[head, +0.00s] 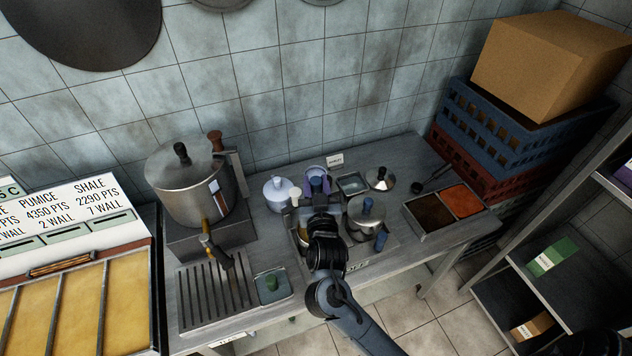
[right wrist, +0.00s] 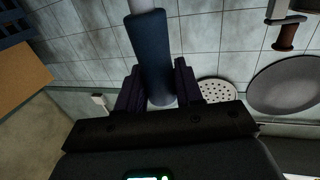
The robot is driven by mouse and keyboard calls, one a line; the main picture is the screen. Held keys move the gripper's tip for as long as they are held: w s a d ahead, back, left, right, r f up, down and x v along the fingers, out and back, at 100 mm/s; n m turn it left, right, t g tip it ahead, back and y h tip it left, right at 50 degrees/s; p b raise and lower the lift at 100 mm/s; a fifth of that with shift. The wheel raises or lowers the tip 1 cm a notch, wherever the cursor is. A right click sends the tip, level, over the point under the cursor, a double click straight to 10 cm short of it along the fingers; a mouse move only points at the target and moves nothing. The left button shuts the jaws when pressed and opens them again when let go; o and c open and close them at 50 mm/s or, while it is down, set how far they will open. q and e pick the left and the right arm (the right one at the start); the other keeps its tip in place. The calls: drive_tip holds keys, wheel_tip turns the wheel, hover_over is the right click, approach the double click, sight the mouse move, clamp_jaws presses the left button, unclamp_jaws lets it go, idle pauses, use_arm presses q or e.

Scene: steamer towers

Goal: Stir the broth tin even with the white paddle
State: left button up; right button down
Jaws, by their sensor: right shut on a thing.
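My right gripper (head: 318,200) is over the middle of the counter, pointing down, with its arm coming in from the front. In the right wrist view its fingers (right wrist: 158,85) are shut on a dark blue handle (right wrist: 152,50) with a pale shaft at its far end. I cannot tell whether this tool is the white paddle, as its working end is out of view. A small white-topped thing (head: 295,194) stands just left of the gripper. A tin with a yellowish inside (head: 301,236), perhaps the broth tin, is partly hidden behind my gripper. My left gripper is not in view.
A lidded steel pot (head: 366,217) stands close right of the gripper, and a pale lidded pot (head: 277,193) to its left. A large steel pot (head: 190,190) stands at the left. A two-part tray (head: 438,230) is at the right.

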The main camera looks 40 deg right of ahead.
wheel_tip(320, 180, down, 9)
drive_tip(key=b, duration=0.4)
drive_tip(key=shift+f+b, duration=0.2)
drive_tip(key=shift+b, duration=0.15)
drive_tip(key=shift+f+b, duration=0.45)
drive_tip(key=shift+f, duration=0.95)
drive_tip(key=shift+w, duration=0.1)
